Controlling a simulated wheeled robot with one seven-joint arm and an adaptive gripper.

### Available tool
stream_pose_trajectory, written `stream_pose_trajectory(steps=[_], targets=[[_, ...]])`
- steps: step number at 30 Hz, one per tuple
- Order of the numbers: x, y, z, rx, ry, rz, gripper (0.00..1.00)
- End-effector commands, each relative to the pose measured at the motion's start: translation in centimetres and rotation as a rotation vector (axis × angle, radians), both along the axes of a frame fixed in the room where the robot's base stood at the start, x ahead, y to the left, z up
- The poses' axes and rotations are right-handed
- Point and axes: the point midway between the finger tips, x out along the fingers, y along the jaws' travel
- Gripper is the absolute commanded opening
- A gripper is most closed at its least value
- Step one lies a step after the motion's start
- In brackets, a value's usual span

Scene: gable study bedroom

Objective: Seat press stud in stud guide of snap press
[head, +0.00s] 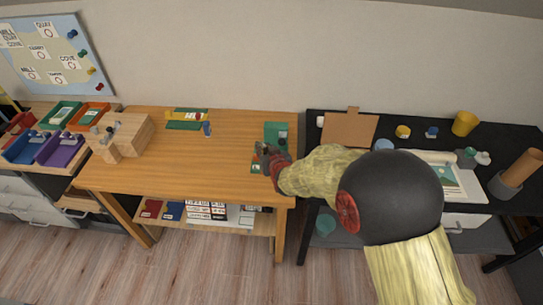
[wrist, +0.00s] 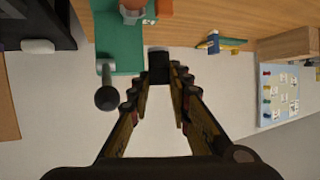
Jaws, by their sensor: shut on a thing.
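My gripper (head: 264,153) is over the right end of the wooden table; it also shows in the wrist view (wrist: 158,80). Its fingers are closed on a small dark block (wrist: 158,65), which may be the press stud; its shape is mostly hidden. A green base (head: 277,131), apparently the snap press, lies just behind the gripper. In the wrist view the green base (wrist: 118,42) carries a grey rod with a dark round knob (wrist: 106,97), left of the fingers. A grey and orange part (wrist: 134,12) shows at the top edge. I cannot make out the stud guide.
The wooden table (head: 215,165) is mostly clear. A wooden block fixture (head: 125,135) and colored bins (head: 63,145) stand left. A green and yellow stand (head: 186,119) is at the back. A black table (head: 400,135) with a brown board (head: 350,129) adjoins right, past a gap.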

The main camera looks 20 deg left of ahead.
Motion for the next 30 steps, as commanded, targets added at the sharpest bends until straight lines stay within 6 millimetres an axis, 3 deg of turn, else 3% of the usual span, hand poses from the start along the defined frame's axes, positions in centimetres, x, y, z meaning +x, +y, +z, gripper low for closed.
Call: stream_pose_trajectory(steps=[3,12,19,26,30], targets=[[2.8,0.0,-1.5,0.000,-0.001,-0.002,0.00],[6.4,0.1,-5.7,0.000,-0.002,0.000,0.00],[7.3,0.2,-6.7,0.000,-0.001,0.000,0.00],[7.6,0.2,-10.1,0.000,0.000,0.001,0.00],[7.7,0.2,-10.2,0.001,-0.002,0.001,0.00]])
